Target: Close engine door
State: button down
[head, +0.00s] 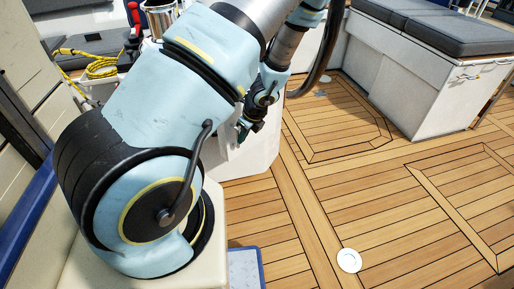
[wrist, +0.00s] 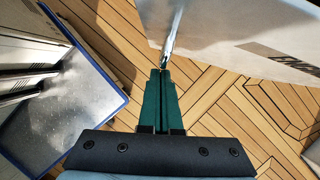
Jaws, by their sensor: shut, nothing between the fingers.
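A white panel (wrist: 240,30) with partly cut-off dark lettering that seems to begin "EN" fills the upper right of the wrist view. It appears to be the engine door. How far it stands open I cannot tell. My gripper (wrist: 161,73) has dark green fingers pressed together with nothing between them. Its tips are close to the panel's left edge and to a thin shiny metal bar (wrist: 175,32); contact is unclear. In the head view my gripper (head: 243,131) is small and partly hidden by my arm, in front of a white box (head: 258,148).
Teak-planked deck (head: 330,180) lies open to the right, with a round white deck fitting (head: 349,260). A white bench with grey cushions (head: 435,40) stands at upper right. A coiled yellow rope (head: 102,66) and a shiny metal cylinder (head: 160,18) are at upper left.

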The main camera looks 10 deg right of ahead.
jog(key=w+a+m+t+h+b, duration=0.1)
jog(key=w+a+m+b, duration=0.3)
jog(key=w+a, duration=0.4)
jog(key=shift+a+m+h, duration=0.15)
jog(key=shift+m+h, duration=0.15)
jog(key=shift+m, duration=0.4)
